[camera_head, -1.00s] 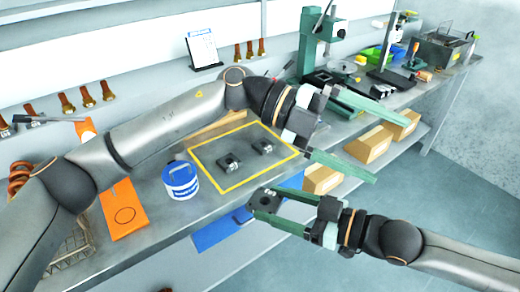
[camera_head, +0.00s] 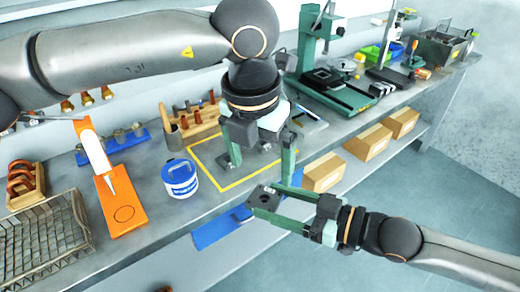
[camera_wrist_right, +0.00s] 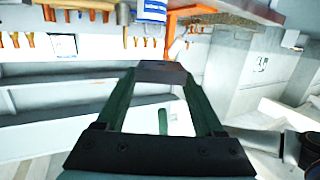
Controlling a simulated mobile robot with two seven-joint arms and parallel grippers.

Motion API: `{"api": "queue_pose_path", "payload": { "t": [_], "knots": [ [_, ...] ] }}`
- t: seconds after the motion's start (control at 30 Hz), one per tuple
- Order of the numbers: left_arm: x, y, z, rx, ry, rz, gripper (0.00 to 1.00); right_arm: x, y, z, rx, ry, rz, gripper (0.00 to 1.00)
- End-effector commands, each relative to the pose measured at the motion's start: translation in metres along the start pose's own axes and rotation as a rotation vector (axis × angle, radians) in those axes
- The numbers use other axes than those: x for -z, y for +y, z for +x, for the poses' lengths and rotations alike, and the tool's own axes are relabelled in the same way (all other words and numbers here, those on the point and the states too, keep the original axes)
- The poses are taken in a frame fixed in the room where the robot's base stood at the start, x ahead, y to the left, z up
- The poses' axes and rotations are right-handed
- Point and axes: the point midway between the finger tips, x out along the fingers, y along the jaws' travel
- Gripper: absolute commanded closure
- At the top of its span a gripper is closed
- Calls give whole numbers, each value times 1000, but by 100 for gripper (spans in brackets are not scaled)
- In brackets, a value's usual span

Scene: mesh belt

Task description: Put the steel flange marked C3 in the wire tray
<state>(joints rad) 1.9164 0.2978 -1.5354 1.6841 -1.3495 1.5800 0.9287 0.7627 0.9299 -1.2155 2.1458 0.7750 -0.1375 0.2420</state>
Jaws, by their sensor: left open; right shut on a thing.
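My right gripper (camera_head: 268,205) is shut on a dark steel flange (camera_head: 262,195), held in front of the bench edge. In the right wrist view the flange (camera_wrist_right: 162,72) spans the fingertips. No C3 mark is readable on it. My left gripper (camera_head: 262,165) is open, pointing down over the yellow-outlined area, one finger at each side. It hides most of that area, including the steel flanges lying there. The wire tray (camera_head: 60,245) sits at the bench's left end and looks empty.
A blue-and-white tub (camera_head: 180,179) and an orange board (camera_head: 121,206) stand between the wire tray and the yellow outline (camera_head: 222,187). Behind are a wooden tool rack (camera_head: 196,120) and a green press (camera_head: 312,45). Cardboard boxes (camera_head: 369,142) sit on the lower shelf.

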Motion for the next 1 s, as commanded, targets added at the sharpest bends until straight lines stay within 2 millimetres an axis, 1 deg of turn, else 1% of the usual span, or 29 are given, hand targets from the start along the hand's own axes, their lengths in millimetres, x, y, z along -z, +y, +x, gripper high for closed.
{"api": "queue_pose_path", "payload": {
  "t": [0.03,0.2,0.3,0.43,0.6,0.9,1.0],
  "knots": [
    [1,0,11,2,4,1,0,2,0,0,1,4,-1,100],
    [1,-1,44,3,3,1,0,2,0,0,1,4,-1,100],
    [1,-1,62,4,4,0,0,2,0,0,1,4,-1,100],
    [1,-1,78,4,3,-1,0,2,0,0,1,4,-2,100],
    [0,-1,89,4,1,0,0,2,0,0,1,4,-1,100],
    [0,-1,90,5,1,0,0,2,0,0,1,4,-2,100],
    [0,-1,90,5,1,0,11,2,0,0,1,4,-1,100]
  ]
}}
